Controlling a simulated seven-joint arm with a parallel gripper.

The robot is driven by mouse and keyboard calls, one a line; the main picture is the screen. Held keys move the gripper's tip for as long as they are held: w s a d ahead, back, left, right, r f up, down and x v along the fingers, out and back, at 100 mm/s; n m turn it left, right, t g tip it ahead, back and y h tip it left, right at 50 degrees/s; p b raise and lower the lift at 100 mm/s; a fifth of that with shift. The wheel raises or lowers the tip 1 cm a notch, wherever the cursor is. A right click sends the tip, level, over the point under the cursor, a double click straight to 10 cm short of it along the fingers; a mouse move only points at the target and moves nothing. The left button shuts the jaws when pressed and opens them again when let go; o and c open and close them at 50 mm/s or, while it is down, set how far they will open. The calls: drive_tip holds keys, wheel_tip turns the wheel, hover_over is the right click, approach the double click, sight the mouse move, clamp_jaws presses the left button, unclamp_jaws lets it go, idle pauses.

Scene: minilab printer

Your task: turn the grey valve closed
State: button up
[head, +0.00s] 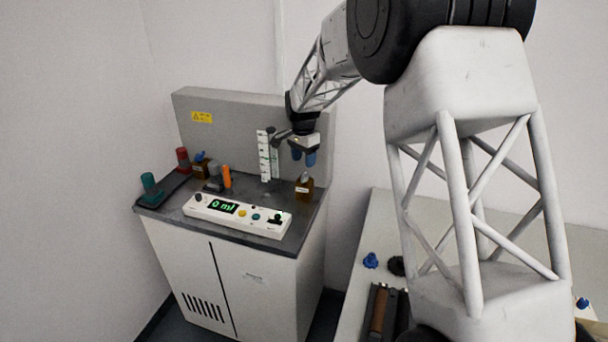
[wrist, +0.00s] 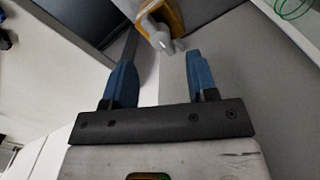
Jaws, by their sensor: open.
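A small brown bottle (head: 304,190) with a white label stands at the right end of the bench's dark top. A grey valve-like piece (head: 305,177) sits on its top. My gripper (head: 304,158) is just above it with blue fingers pointing down, open and empty. In the wrist view, the grey piece (wrist: 162,41) on the amber bottle (wrist: 171,14) lies ahead of the gap between my fingers (wrist: 160,62), apart from both. Another grey-topped item (head: 214,171) stands further left, so I cannot tell for certain which is the grey valve.
A white control panel (head: 237,215) reading "0 ml" lies along the bench front. A white graduated column (head: 264,155) stands left of my gripper. An orange piece (head: 227,177), a red-topped item (head: 183,158) and a green-topped item (head: 150,186) stand left. A back wall panel (head: 235,125) rises behind.

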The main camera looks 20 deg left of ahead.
sight(304, 174)
drive_tip(key=shift+d+f, duration=0.1)
drive_tip(key=shift+f, duration=3.05)
drive_tip(key=c, duration=0.9)
